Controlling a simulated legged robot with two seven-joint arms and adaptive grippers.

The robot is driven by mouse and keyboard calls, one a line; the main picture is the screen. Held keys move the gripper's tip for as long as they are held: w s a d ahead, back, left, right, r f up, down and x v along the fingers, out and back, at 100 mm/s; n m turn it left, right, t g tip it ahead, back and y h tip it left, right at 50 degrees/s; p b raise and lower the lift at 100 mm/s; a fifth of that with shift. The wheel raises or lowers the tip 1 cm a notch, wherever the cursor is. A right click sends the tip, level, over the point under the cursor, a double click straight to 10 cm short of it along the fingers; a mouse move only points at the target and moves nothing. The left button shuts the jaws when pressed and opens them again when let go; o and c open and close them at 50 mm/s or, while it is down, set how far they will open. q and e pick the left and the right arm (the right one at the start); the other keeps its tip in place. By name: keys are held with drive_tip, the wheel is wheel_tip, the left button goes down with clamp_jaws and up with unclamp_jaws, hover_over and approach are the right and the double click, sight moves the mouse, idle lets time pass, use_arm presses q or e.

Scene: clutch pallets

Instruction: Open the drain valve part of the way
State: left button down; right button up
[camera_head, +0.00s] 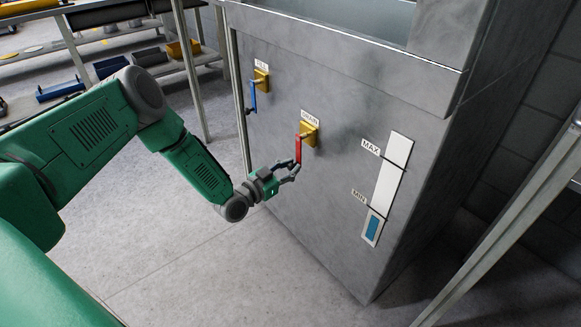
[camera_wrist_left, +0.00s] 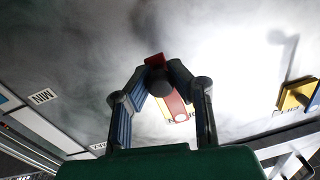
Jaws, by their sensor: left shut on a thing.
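The drain valve has a yellow body (camera_head: 310,134) and a red lever (camera_head: 298,150) on the front of a grey metal tank (camera_head: 340,90), under a "DRAIN" label (camera_head: 310,118). The lever hangs down from the body. My left gripper (camera_head: 292,172) is shut on the lower end of the red lever. In the left wrist view the red lever (camera_wrist_left: 174,102) lies between the fingers, partly hidden by them. A level gauge (camera_head: 387,185) on the tank shows blue liquid (camera_head: 372,227) low, near the "MIN" label (camera_head: 359,197). My right gripper is not in view.
A fill valve with a yellow body (camera_head: 262,79) and a blue lever (camera_head: 252,97) is up and left of the drain valve. Shelves with bins (camera_head: 183,48) stand behind at left. A metal post (camera_head: 510,215) slants at right. The floor before the tank is clear.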

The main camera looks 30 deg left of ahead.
use_arm(q)
drive_tip(key=shift+s+d+r+n+g+p, duration=0.1)
drive_tip(key=shift+s+d+r+n+p, duration=0.15)
drive_tip(key=shift+d+n, duration=0.7)
drive_tip(key=shift+s+d+r+n+g+p, duration=0.15)
drive_tip(key=shift+s+d+r+n, duration=0.3)
drive_tip(key=shift+n, duration=0.95)
drive_tip(key=shift+s+d+r+n+g+p, duration=0.15)
drive_tip(key=shift+s+d+n+p, duration=0.1)
drive_tip(key=shift+d+n, duration=0.75)
drive_tip(key=shift+a, duration=0.15)
drive_tip(key=c, duration=1.4)
unclamp_jaws()
drive_tip(key=shift+o, duration=0.2)
drive_tip(key=v, duration=1.2)
drive_tip(key=shift+w+f, duration=0.1)
drive_tip(key=shift+f, duration=0.05)
